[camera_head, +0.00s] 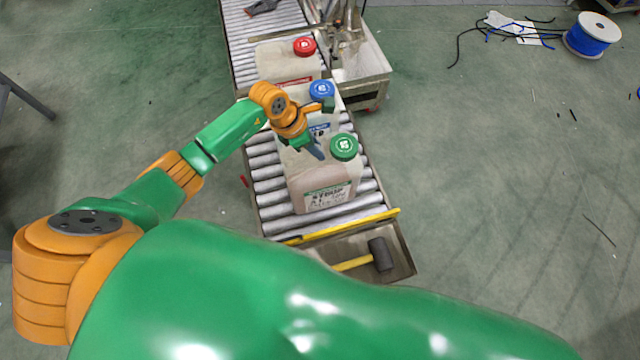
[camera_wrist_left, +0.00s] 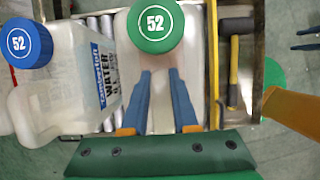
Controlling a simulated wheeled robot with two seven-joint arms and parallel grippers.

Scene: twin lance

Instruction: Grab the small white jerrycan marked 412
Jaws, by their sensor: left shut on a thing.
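Three whitish jerrycans stand in a row on a roller conveyor (camera_head: 270,187). The nearest has a green cap (camera_head: 344,147) and a label, and its body (camera_head: 320,185) is upright. The middle jerrycan (camera_wrist_left: 72,75) has a blue cap (camera_head: 321,90) and a label reading "WATER". The far jerrycan (camera_head: 285,62) has a red cap. The green and blue caps read "52" in the left wrist view; I can read no 412. My left gripper (camera_head: 318,153) is shut on the green-capped jerrycan's handle, with its blue fingers (camera_wrist_left: 160,75) on either side. My right gripper is out of view.
A yellow bar (camera_head: 345,227) crosses the conveyor's near end, with a black-headed mallet (camera_head: 380,253) on a tray beyond it. A grey cart (camera_head: 362,65) stands right of the far jerrycans. A blue cable spool (camera_head: 592,35) lies far right. The floor on the right is mostly clear.

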